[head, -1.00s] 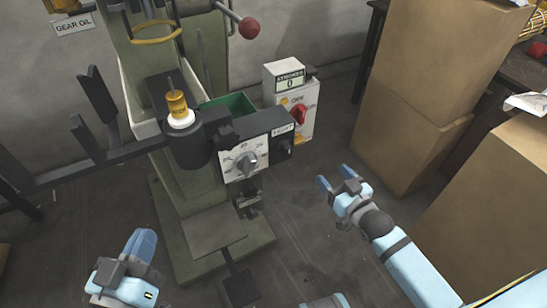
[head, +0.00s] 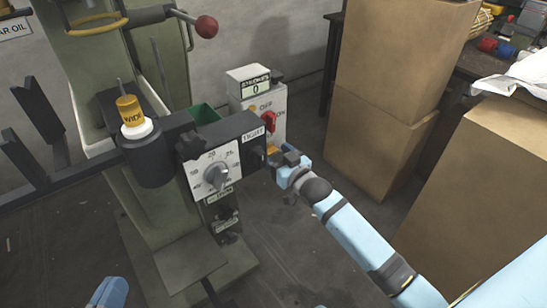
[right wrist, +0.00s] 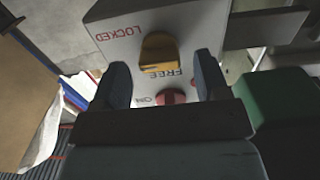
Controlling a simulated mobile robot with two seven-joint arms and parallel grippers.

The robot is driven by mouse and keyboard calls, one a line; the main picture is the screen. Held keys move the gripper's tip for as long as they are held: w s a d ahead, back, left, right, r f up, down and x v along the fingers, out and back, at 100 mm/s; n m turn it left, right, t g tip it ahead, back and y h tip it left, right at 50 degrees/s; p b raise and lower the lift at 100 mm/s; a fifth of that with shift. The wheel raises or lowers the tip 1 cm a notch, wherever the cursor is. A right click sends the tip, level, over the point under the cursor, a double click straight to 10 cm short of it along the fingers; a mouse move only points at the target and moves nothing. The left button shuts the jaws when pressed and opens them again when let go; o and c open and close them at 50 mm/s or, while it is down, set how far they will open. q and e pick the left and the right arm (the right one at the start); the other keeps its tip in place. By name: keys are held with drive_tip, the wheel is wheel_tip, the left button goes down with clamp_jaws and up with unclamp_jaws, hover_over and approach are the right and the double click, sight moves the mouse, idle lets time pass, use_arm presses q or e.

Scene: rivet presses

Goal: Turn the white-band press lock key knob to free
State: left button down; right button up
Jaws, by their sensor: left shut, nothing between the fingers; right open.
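The press (head: 175,150) has a white band (head: 137,128) under a yellow cylinder at its head. Behind its dial panel stands a white control box (head: 248,88). The yellow lock key knob (head: 272,150) shows as a small patch low on the box. In the right wrist view the knob (right wrist: 160,50) sits between the words LOCKED and FREE; its exact setting is hard to tell. My right gripper (right wrist: 161,82) is open, its fingers either side of the knob in the picture; contact is not visible. My left gripper (head: 108,292) is shut and empty at the bottom edge.
A red switch knob (head: 270,122) marked OFF and ON is above the lock knob. The dial panel (head: 213,172) is close left of my right gripper. Cardboard boxes (head: 385,110) stand to the right. A green bin (right wrist: 275,105) shows in the right wrist view.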

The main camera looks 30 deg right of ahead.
drive_tip(key=shift+w+a, duration=0.1)
drive_tip(key=shift+w, duration=0.6)
drive_tip(key=c, duration=0.9)
drive_tip(key=shift+r, duration=0.1)
